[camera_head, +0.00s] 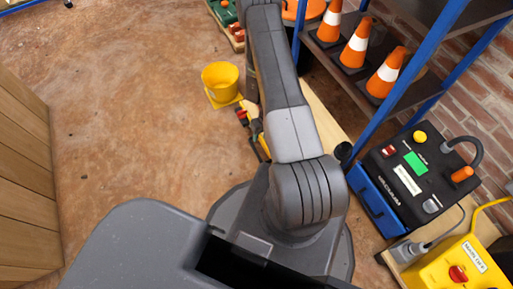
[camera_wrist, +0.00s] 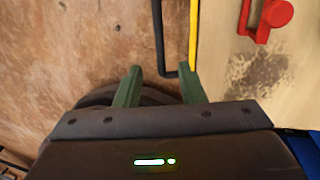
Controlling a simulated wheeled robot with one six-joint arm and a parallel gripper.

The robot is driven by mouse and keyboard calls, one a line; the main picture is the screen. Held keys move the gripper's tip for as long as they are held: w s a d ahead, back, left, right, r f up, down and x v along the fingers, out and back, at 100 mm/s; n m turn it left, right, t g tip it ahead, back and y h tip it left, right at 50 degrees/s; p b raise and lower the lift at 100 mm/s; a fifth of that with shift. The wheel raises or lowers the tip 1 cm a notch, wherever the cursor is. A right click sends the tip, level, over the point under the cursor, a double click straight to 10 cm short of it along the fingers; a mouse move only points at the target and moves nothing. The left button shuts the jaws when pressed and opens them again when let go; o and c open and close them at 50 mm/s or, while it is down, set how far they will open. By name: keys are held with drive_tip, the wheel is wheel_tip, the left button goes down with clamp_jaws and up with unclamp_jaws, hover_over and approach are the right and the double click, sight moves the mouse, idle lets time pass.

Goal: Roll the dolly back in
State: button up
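A pale, low board, possibly the dolly's deck, shows beside my arm in the head view (camera_head: 326,122) and at the right of the wrist view (camera_wrist: 218,75). A yellow strip (camera_wrist: 193,30) runs along its left edge. A black bar (camera_wrist: 158,35) stands out beside that edge and bends toward it, like a handle. My gripper (camera_wrist: 161,72) is open, its two green fingers apart. The bent end of the bar lies between or just beyond the fingertips; I cannot tell whether they touch. In the head view my arm hides the gripper and wheels are not visible.
A red latch-like part (camera_wrist: 262,18) sits on the board. A yellow bucket (camera_head: 220,80) stands left of my arm. A blue-framed shelf (camera_head: 405,75) holds orange cones. A black control box (camera_head: 410,175) and yellow box (camera_head: 458,268) stand right. Floor at left is clear up to wooden panelling (camera_head: 25,175).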

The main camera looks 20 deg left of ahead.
sight(256, 150)
drive_tip(key=b+x, duration=0.2)
drive_tip(key=x, duration=0.8)
clamp_jaws()
